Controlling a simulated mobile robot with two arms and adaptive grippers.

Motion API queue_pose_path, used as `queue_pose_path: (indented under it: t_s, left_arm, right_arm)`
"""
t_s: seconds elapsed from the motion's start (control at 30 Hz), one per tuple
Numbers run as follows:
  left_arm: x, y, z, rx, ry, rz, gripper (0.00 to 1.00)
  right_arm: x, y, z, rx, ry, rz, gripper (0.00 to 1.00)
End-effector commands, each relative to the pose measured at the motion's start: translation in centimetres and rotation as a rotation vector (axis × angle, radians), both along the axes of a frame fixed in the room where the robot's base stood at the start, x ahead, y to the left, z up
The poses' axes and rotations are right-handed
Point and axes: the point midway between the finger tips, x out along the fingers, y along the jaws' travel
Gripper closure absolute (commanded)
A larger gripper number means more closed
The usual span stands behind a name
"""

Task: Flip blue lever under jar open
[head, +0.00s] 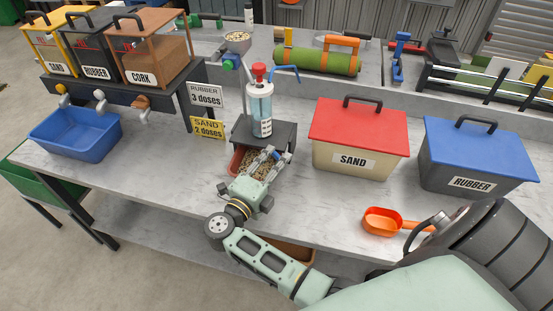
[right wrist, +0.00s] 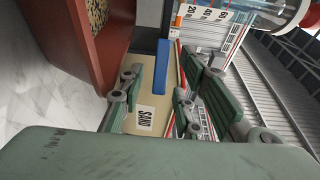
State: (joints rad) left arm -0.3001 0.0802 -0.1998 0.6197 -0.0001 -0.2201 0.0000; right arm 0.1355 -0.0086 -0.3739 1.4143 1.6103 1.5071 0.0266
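The clear jar (head: 260,105) with a red cap stands on a dark stand (head: 284,134) in mid-bench. Part of the jar shows at the top right of the right wrist view (right wrist: 272,12). A blue bar (right wrist: 162,66), which looks like the lever, shows between the spread fingers in the wrist view. In the head view the lever is hidden or too small to tell. My right gripper (head: 272,158) is at the stand's front, below the jar. Its fingers (right wrist: 165,88) are open, and contact with the bar cannot be told. My left gripper is out of view.
A reddish tray (head: 236,160) with granules sits under the stand, close beside my gripper. The SAND bin (head: 357,140) and blue RUBBER bin (head: 475,160) stand to the right, with an orange scoop (head: 383,221) in front. A blue tub (head: 75,135) stands at the left.

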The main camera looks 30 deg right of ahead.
Motion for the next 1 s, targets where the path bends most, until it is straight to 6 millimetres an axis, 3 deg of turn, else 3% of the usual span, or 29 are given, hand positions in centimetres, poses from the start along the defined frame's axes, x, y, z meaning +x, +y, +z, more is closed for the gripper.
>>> queue_pose_path:
  t_s: [0.33,0.7,1.0]
  left_arm:
    - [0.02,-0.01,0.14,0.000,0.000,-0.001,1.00]
    - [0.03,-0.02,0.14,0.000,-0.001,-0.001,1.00]
    - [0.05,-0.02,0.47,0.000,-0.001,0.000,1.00]
  right_arm:
    - [0.25,-0.59,-0.04,0.000,-0.001,0.000,0.69]
    - [0.24,-0.56,-0.04,0.001,0.000,0.000,1.00]
    - [0.12,-0.67,-0.01,0.001,0.002,0.017,1.00]
